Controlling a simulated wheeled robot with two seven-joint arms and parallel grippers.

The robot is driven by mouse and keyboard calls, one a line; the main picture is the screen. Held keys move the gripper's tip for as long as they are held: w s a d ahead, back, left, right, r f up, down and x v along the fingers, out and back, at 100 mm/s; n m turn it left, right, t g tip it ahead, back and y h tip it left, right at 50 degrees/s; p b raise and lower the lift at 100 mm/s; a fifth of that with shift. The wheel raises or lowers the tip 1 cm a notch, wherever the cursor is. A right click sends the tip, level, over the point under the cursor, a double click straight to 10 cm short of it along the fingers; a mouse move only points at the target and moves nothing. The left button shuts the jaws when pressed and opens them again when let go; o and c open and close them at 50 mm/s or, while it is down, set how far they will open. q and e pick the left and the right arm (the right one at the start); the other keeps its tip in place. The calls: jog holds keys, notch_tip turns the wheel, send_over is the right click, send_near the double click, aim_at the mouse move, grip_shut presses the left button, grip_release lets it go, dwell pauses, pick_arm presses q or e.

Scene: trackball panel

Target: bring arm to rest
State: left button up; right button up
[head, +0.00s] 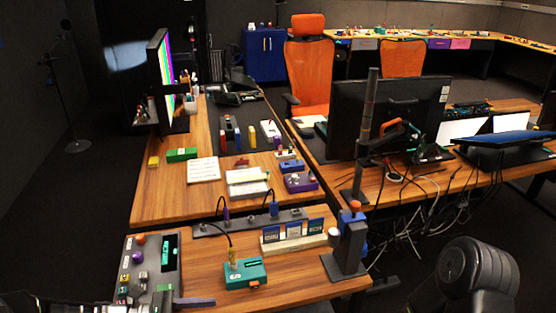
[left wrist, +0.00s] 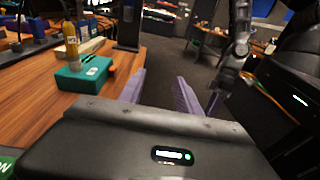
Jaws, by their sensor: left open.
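The trackball panel (head: 150,270) is a dark box at the lower left of the head view. My left gripper (head: 193,302) shows only as a purple finger at the bottom edge, in front of the panel's right side. In the left wrist view both purple fingers of my left gripper (left wrist: 160,80) stand apart with nothing between them, beyond the table edge over the floor. A dark link of my right arm is at the lower right of the head view; its gripper is not visible.
A teal box (head: 245,273) with a yellow-topped plug stands right of the panel; the left wrist view shows it left of the fingers (left wrist: 84,73). A grey post stand (head: 345,250) is at the table's right edge. A monitor (head: 385,118) and loose cables lie beyond.

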pick_arm(q)
jog(key=s+d+f+m+g+y, duration=0.1)
jog(key=s+d+f+m+y, duration=0.4)
jog(key=s+f+m, duration=0.4)
jog(key=s+d+f+m+g+y, duration=0.1)
jog(key=s+d+f+m+y, duration=0.4)
jog(key=s+f+m+y, duration=0.2)
jog(key=s+f+m, duration=0.2)
jog(key=s+f, duration=0.1)
jog(key=s, duration=0.1)
jog(key=shift+s+d+f+m+g, duration=0.25)
jog(key=shift+d+f+m+g, duration=0.05)
jog(key=shift+f, duration=0.05)
